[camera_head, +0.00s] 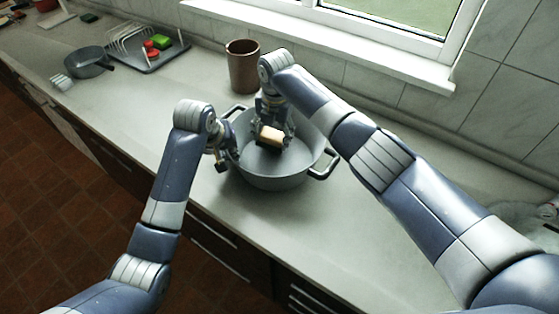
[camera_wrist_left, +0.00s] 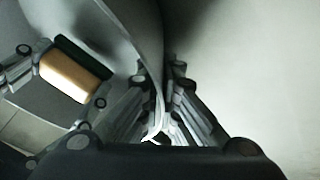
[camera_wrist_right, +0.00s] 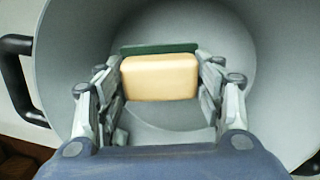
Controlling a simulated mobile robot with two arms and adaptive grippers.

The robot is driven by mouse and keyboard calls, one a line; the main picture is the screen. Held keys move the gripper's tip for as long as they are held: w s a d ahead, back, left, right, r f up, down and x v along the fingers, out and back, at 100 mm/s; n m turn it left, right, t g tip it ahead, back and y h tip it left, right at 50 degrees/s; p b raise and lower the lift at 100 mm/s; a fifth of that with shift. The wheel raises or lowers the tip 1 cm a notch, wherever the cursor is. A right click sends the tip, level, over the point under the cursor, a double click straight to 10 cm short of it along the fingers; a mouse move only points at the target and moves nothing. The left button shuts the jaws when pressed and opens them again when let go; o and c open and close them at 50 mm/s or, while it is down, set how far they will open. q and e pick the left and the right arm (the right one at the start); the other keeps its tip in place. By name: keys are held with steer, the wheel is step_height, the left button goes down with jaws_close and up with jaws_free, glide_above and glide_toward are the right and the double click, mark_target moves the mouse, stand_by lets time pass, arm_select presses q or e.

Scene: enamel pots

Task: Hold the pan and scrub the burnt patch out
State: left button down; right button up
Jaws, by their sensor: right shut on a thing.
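The grey two-handled pan (camera_head: 270,178) stands on the counter, burnt patch not discernible. My right gripper (camera_head: 268,135) reaches down into it, shut on a sponge (camera_head: 271,137) with a tan body and dark green layer. In the right wrist view the sponge (camera_wrist_right: 160,78) sits between the fingertips above the pan floor; contact with the floor cannot be told. My left gripper (camera_head: 227,158) is at the pan's left wall. In the left wrist view its fingers (camera_wrist_left: 161,80) are close together on either side of the rim; whether they press on it is unclear.
A brown cup (camera_head: 243,68) stands behind the pan, near the window sill. Farther left are a dish rack (camera_head: 130,45) with red and green items, a small grey pan (camera_head: 88,62) and a white brush-like item (camera_head: 62,82).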

mark_target(278, 144)
steer(key=shift+f, duration=1.45)
steer(key=shift+s+d+f, duration=0.1)
steer(key=shift+s+d, duration=0.4)
steer(key=shift+d, duration=0.15)
steer(key=shift+w+a, duration=0.5)
steer(key=shift+a, duration=0.2)
step_height(278, 144, up, 13)
steer(key=shift+r, duration=0.1)
stand_by(0.5)
steer(key=shift+d, duration=0.1)
